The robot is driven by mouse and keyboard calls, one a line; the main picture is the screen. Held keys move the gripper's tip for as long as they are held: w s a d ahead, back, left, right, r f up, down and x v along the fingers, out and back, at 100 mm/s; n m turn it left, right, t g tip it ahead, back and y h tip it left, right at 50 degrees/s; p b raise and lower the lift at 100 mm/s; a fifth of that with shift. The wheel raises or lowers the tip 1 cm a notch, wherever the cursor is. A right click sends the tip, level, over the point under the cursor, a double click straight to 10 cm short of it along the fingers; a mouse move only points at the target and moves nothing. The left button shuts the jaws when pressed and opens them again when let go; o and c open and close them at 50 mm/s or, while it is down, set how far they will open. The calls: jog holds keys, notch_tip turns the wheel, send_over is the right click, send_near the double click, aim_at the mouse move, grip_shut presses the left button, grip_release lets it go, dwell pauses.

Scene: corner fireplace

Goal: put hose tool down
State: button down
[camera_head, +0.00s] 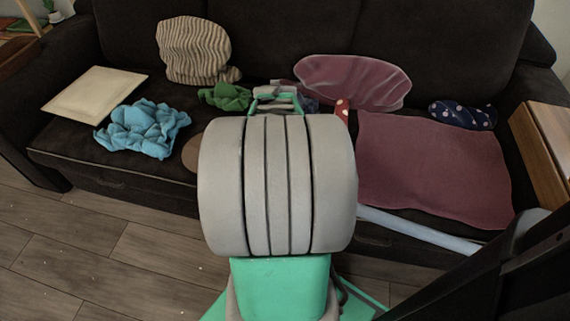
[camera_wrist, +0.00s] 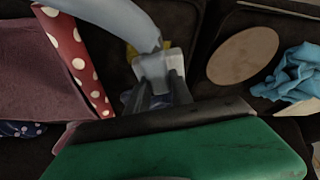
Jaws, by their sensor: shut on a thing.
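The hose tool is a pale grey-blue tube; in the wrist view its curved tube (camera_wrist: 118,18) comes down from the top to a light block between my fingertips. My gripper (camera_wrist: 163,92) is shut on that end. In the head view my gripper (camera_head: 276,97) is above the dark sofa (camera_head: 75,150), mostly hidden behind my thick grey arm link. A length of pale tube (camera_head: 420,231) shows right of my arm, along the sofa's front edge. I cannot tell whether the tool touches the seat.
The seat holds a cream cushion (camera_head: 93,94), blue cloth (camera_head: 143,129), striped cushion (camera_head: 193,51), green cloth (camera_head: 225,96), maroon cushion (camera_head: 352,82), maroon cloth (camera_head: 432,157), red dotted item (camera_head: 342,110), navy dotted item (camera_head: 463,114) and brown disc (camera_wrist: 243,55). A wooden side table (camera_head: 547,140) stands right.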

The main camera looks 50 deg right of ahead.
jog(key=d+f+b, duration=0.1)
jog(key=d+f, duration=0.1)
jog(key=d+f+b, duration=0.1)
jog(key=d+f, duration=0.1)
jog(key=f, duration=0.1)
jog(key=shift+w+d+f, duration=0.15)
jog(key=shift+d+f, duration=0.15)
jog(key=shift+d, duration=0.05)
jog(key=shift+d+f+b, duration=0.15)
jog(key=shift+f+b, duration=0.2)
jog(key=shift+f, duration=0.5)
jog(key=shift+d+f+b, duration=0.1)
jog(key=shift+f+b, duration=0.25)
jog(key=shift+f, duration=0.5)
jog(key=shift+f, duration=0.1)
jog(key=shift+f, duration=0.15)
jog(key=c, duration=1.1)
grip_release()
